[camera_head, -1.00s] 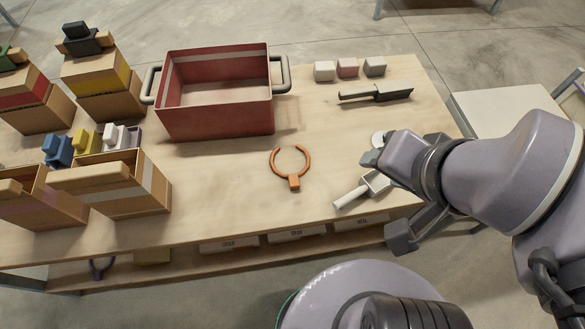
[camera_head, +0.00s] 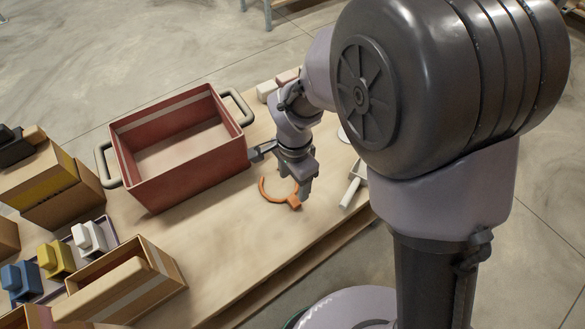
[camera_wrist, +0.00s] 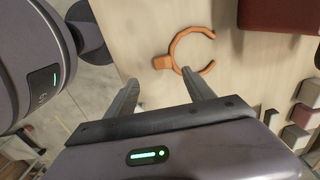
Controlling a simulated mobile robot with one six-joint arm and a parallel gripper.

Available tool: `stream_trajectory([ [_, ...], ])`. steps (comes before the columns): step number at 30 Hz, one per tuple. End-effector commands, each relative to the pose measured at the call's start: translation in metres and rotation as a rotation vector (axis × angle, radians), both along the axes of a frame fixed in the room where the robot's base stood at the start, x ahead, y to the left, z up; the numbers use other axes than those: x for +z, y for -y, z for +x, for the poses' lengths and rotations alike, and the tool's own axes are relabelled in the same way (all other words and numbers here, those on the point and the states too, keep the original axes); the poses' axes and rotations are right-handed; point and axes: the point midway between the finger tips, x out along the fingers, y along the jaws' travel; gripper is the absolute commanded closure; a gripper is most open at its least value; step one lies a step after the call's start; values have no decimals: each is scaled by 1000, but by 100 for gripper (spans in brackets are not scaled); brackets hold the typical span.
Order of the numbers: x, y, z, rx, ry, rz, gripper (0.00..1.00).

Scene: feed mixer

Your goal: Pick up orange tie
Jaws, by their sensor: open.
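The red bin (camera_head: 180,172) with grey handles stands close to the left of my gripper. A white-handled scoop (camera_head: 352,190) lies to the right of the tie. Cardboard boxes (camera_head: 125,285) and coloured clips (camera_head: 55,260) fill the near left. Bare table lies between boxes and tie.

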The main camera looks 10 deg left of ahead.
Motion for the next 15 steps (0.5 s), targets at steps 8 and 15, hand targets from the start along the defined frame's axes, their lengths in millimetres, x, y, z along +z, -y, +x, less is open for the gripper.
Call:
stream_trajectory([
  [8,-51,0,0,0,-1,1,38],
  [15,-91,-1,8,0,-1,0,38],
])
